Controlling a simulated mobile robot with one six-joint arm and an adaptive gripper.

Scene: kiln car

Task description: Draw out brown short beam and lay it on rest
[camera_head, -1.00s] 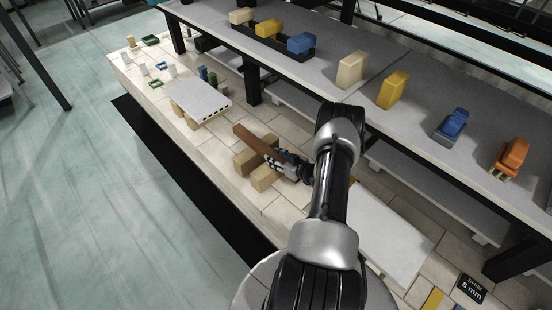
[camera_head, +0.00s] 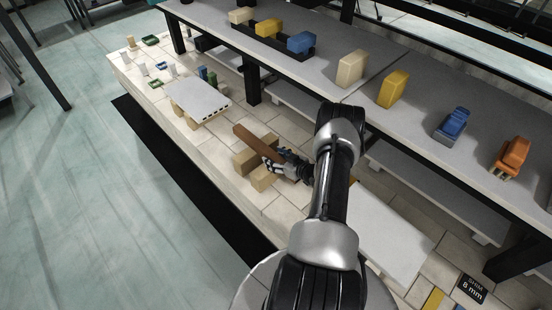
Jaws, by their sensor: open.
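The brown short beam (camera_head: 253,141) lies across tan blocks (camera_head: 262,178) on the pale tiled deck, left of my arm. Its far end sticks out up and to the left. My gripper (camera_head: 277,166) is at the beam's near end, with its fingers open. From this view I cannot tell whether the fingers touch the beam. My wrist and forearm hide what lies right behind the gripper. I cannot tell which of the blocks is the rest.
A white slab (camera_head: 199,97) sits on tan blocks at the upper left. A long grey table (camera_head: 420,130) with coloured blocks runs along the right. Another pale slab (camera_head: 385,235) lies to the right of my arm. Small white and green items stand at the deck's far end.

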